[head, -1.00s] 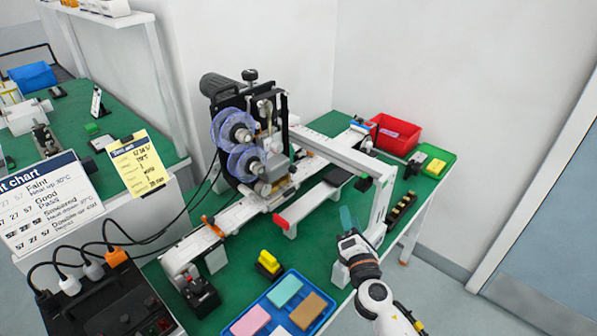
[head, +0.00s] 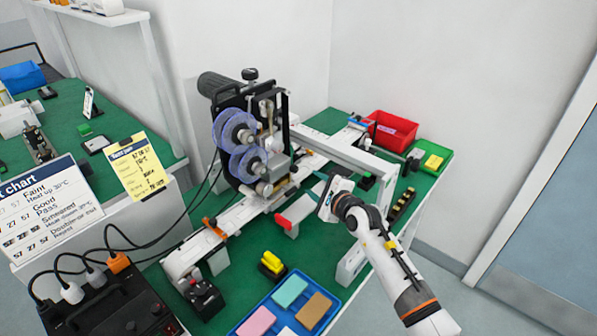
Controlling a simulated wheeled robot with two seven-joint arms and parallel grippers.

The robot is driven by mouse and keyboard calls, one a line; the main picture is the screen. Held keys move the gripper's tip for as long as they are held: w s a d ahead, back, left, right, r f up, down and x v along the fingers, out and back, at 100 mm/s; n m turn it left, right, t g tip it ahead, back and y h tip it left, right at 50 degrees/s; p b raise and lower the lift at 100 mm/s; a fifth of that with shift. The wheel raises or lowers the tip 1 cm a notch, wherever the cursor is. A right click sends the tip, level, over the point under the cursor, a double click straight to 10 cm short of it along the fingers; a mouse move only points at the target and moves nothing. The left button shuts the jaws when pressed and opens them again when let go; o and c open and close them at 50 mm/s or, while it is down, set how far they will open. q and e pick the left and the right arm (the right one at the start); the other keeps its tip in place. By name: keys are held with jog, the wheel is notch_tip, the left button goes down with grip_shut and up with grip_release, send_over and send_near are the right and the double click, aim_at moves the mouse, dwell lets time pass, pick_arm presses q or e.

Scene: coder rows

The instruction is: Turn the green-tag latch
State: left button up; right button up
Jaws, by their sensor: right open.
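The coder machine (head: 250,140) with its two translucent blue reels stands on the green-topped bench. A small green piece (head: 366,181) shows under the white bridge frame (head: 345,152), beside a black part; I cannot tell whether it is the latch's green tag. No other clear green-tag latch shows. My right gripper (head: 325,205) is over the bench's front part, just right of the red-ended bar (head: 290,217). My left gripper is not in view.
A red bin (head: 390,131) and a green tray (head: 432,158) stand at the back right. A blue tray (head: 330,317) with coloured blocks and a yellow-topped piece (head: 272,263) are at the front. A black box with cables (head: 110,310) is at front left.

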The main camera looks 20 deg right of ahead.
aim_at(296, 170)
jog(key=b+x, duration=0.1)
jog(key=x, duration=0.7)
jog(key=shift+w+a+f, duration=0.1)
jog(key=shift+w, duration=0.1)
jog(key=shift+w+a+b, duration=0.15)
jog(key=shift+w+b, duration=0.2)
jog(key=shift+w, duration=0.3)
grip_shut()
